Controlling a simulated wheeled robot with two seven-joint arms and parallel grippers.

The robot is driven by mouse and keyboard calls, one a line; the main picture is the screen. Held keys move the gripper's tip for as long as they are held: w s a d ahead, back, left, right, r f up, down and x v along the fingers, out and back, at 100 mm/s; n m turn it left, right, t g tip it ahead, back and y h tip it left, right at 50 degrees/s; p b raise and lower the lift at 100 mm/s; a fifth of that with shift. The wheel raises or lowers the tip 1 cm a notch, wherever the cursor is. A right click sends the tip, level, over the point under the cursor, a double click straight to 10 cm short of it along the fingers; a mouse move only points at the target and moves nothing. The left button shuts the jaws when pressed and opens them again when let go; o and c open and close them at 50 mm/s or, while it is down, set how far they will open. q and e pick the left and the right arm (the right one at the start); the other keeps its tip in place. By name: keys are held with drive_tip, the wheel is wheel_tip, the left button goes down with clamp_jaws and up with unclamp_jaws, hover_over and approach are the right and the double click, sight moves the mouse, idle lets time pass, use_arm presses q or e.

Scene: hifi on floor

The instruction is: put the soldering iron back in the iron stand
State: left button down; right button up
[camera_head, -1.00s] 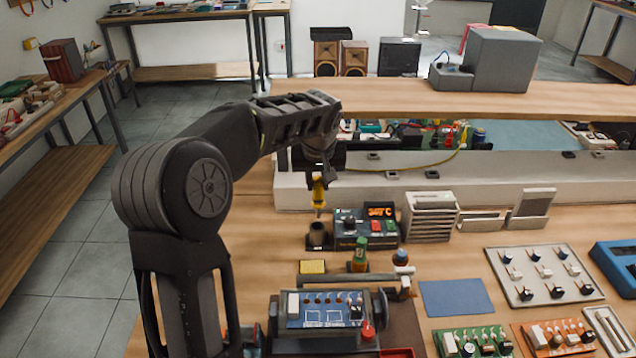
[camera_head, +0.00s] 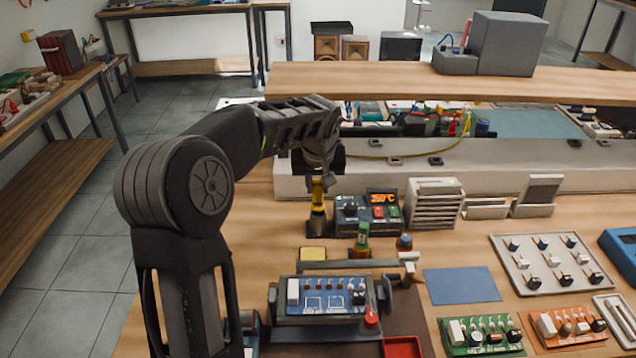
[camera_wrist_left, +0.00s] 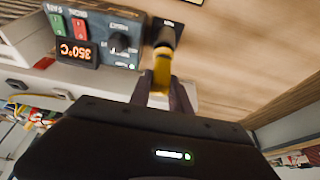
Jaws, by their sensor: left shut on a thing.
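The soldering iron (camera_head: 318,194) has a yellow handle and stands upright, front end down. My left gripper (camera_head: 320,180) is shut on its upper handle. The iron stand (camera_head: 317,225) is a small dark holder on the bench, just left of the soldering station. The iron's lower end is at the stand's mouth and seems to be inside it; the tip is hidden. In the left wrist view the yellow handle (camera_wrist_left: 162,72) runs from between my left fingers (camera_wrist_left: 163,95) to the dark stand (camera_wrist_left: 163,36). My right gripper is not in view.
The soldering station (camera_head: 368,212) with a lit 350°C display stands close right of the stand. A raised shelf (camera_head: 420,82) runs behind.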

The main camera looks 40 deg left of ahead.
use_arm(q)
drive_tip(key=shift+f+b, duration=0.35)
drive_tip(key=shift+f, duration=0.3)
drive_tip(key=c, duration=0.6)
unclamp_jaws()
drive_tip(key=shift+r+p, duration=2.5)
drive_tip(key=shift+r, duration=1.05)
